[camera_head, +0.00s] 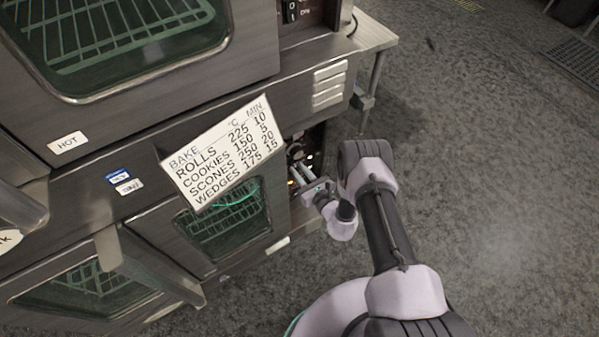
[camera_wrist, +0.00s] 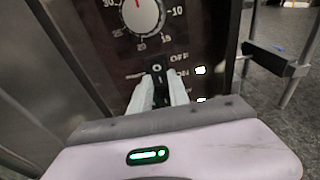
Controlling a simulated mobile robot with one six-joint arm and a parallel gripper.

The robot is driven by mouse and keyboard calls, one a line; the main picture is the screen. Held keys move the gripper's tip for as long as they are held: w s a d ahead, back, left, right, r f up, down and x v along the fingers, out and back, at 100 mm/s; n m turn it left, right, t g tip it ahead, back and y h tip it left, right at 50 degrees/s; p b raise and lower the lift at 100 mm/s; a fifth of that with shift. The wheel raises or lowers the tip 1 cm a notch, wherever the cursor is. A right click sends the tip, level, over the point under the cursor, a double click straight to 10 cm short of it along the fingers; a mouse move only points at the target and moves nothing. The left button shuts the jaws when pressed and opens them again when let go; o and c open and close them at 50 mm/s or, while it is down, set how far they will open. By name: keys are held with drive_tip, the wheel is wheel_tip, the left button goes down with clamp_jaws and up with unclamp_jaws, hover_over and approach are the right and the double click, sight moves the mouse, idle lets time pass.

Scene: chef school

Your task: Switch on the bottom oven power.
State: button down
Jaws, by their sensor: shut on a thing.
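The bottom oven's control panel (camera_head: 312,150) is at the right side of the lower oven, partly hidden by my arm in the head view. In the wrist view, a black power switch (camera_wrist: 157,69) with a "0" mark sits below a white timer dial (camera_wrist: 138,14), with OFF and ON lettering to its right. My gripper (camera_wrist: 158,88) has its two pale fingers on either side of the switch, shut on it. My gripper (camera_head: 297,180) also reaches the panel in the head view. The lower part of the switch is hidden between the fingers.
Two white lights (camera_wrist: 200,70) glow right of the switch. A bake-times card (camera_head: 222,150) hangs across the front of the ovens. The upper oven's switch (camera_head: 291,11) is above. A metal table (camera_head: 372,36) stands behind; the floor (camera_head: 480,150) at right is clear.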

drive_tip(key=c, duration=1.2)
unclamp_jaws()
drive_tip(key=shift+c, duration=0.2)
drive_tip(key=p+v, duration=0.7)
drive_tip(key=v, duration=1)
drive_tip(key=shift+s, duration=0.25)
drive_tip(key=shift+d, duration=0.15)
